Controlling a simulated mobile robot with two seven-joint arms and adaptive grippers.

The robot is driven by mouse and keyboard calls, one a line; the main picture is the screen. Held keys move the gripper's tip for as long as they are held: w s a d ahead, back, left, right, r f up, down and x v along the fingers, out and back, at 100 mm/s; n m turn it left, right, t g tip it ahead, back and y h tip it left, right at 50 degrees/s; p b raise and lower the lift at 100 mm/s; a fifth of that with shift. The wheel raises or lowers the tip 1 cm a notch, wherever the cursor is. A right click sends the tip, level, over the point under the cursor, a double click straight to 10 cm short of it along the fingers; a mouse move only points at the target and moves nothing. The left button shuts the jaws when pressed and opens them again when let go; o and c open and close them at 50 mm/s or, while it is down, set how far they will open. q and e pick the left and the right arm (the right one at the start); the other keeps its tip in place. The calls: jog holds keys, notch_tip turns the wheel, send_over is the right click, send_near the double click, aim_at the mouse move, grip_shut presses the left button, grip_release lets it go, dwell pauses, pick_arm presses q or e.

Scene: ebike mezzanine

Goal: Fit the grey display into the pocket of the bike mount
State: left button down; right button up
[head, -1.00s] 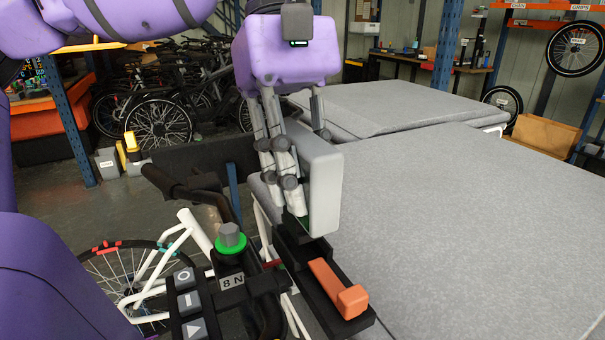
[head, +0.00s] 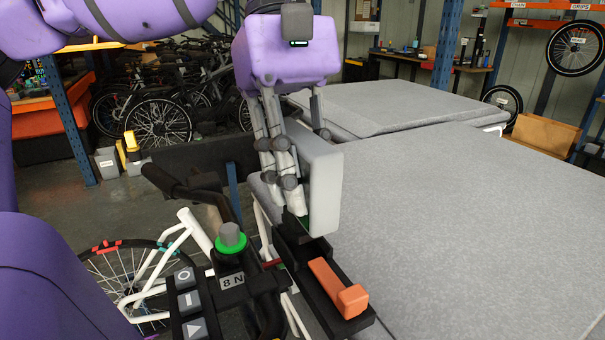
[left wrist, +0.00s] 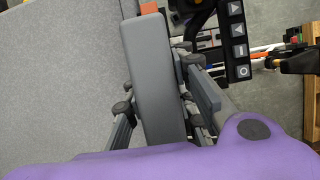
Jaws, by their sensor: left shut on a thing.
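The grey display (head: 324,188) is held upright by my left gripper (head: 296,200). The gripper's fingers are shut on it from both sides, and it also shows in the left wrist view (left wrist: 158,75). The display's lower end is close above the back end of the black bike mount (head: 318,280). I cannot tell whether they touch. The mount has a dark pocket and an orange lever (head: 338,288) at its near end. The pocket's far part is partly hidden by the display and fingers. My right gripper is not in view.
A handlebar control with a green-ringed knob (head: 231,238), an "8 N" label and a button pad (head: 189,303) stands left of the mount. The black handlebar grip (head: 180,184) is behind it. A wide grey table (head: 470,210) lies to the right, bare.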

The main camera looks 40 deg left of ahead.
aim_at(289, 124)
pick_arm(q)
jog(key=shift+f+b, duration=0.95)
jog(key=shift+f, duration=1)
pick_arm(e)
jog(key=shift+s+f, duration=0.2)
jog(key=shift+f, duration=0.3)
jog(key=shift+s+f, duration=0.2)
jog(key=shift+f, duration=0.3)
pick_arm(q)
jog(key=c, duration=1.4)
grip_release()
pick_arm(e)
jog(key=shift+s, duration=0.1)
pick_arm(q)
jog(key=v, duration=1.2)
